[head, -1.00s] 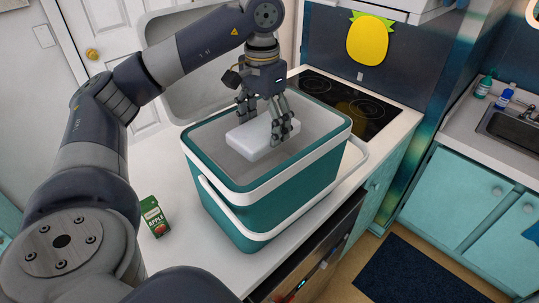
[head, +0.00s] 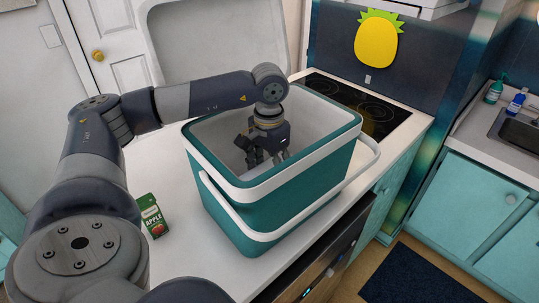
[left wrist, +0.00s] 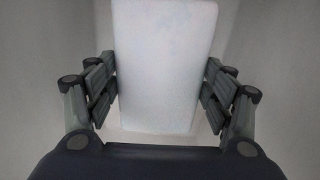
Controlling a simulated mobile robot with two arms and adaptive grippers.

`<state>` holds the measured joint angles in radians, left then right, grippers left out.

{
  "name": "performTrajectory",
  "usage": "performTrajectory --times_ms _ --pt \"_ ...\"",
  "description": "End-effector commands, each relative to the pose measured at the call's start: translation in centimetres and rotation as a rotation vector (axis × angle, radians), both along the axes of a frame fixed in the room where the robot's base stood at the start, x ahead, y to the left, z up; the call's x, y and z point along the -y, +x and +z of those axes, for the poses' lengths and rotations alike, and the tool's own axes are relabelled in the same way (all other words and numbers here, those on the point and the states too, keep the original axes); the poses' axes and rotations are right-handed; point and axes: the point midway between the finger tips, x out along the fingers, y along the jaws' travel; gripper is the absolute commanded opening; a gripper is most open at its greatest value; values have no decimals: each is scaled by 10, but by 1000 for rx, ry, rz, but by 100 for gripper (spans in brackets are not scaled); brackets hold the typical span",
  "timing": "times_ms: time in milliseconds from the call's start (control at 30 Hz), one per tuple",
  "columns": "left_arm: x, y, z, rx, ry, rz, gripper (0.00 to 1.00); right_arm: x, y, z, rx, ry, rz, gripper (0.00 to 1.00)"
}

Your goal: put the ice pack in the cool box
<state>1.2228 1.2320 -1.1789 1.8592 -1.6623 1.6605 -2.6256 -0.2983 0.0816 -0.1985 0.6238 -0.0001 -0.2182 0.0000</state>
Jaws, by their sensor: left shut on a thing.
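The teal cool box (head: 285,207) with a white rim stands open on the white counter. My left gripper (head: 265,158) is down inside it, below the rim. In the left wrist view its two fingers (left wrist: 160,92) are on either side of the white, flat ice pack (left wrist: 165,60) and shut on it. The pale box interior surrounds the pack there. My right gripper is not in view.
A green apple juice carton (head: 152,215) stands on the counter left of the box. The box's raised grey lid (head: 215,45) is behind it. A black hob (head: 375,105) lies behind right, and a sink (head: 515,128) is far right.

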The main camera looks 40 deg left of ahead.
Motion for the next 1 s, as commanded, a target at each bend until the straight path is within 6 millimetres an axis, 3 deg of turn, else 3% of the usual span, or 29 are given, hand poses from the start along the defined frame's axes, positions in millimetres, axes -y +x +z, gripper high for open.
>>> performTrajectory --times_ms 300,700,733,800,1000 --pt "0 0 -36 0 -1 0 32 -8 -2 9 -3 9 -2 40" --pt "0 0 -44 1 -1 -1 32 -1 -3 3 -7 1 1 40" --pt "0 0 -42 0 0 -1 82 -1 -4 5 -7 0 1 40" --pt "0 0 -42 -1 0 -1 95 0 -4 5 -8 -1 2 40" --pt "0 0 -42 -1 0 -1 95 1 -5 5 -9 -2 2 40"
